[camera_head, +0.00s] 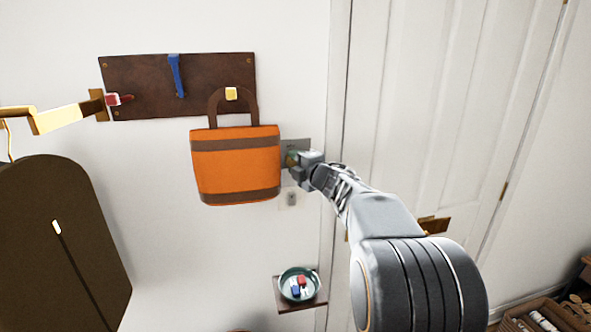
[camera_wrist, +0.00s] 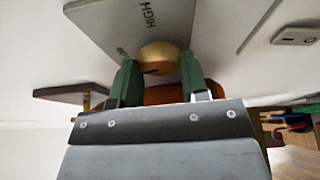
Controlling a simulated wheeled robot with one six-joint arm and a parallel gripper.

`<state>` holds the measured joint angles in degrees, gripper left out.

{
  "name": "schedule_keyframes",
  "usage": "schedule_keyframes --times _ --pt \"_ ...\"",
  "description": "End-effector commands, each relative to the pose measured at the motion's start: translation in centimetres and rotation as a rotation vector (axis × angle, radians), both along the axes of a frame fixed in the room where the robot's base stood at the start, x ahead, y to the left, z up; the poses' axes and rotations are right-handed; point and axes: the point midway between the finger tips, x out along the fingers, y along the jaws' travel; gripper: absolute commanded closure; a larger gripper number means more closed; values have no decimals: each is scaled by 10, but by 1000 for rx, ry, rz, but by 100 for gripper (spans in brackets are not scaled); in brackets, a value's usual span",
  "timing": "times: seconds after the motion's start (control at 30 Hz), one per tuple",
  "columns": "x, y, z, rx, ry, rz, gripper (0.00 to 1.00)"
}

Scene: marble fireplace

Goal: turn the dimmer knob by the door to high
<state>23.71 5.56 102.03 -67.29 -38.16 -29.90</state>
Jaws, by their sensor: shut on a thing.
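The round brass dimmer knob (camera_wrist: 158,53) sits on a grey wall plate (camera_wrist: 95,14) in the wrist view. The plate reads "HIGH"; a second, smaller word near the knob is partly hidden and hard to read. My gripper (camera_wrist: 158,72) has its green fingers on both sides of the knob and is shut on it. In the head view the plate (camera_head: 301,144) is on the wall just left of the door (camera_head: 420,100), and my gripper (camera_head: 297,160) covers the knob. The knob's pointer mark cannot be made out.
An orange bag (camera_head: 235,165) hangs from a dark hook board (camera_head: 140,75), close left of my gripper. A small switch (camera_head: 291,198) is below the plate. A shelf (camera_head: 286,308) with a teal bowl (camera_head: 283,284) is lower down. A brown garment bag (camera_head: 60,250) hangs at left.

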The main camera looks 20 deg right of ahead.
Motion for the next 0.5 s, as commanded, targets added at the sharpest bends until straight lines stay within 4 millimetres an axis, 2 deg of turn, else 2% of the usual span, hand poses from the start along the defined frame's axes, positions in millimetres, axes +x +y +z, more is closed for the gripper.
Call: schedule_keyframes --times 0.03,0.5 --pt "0 0 -5 43 -9 0 83" --pt "0 1 -9 481 -99 1 83"
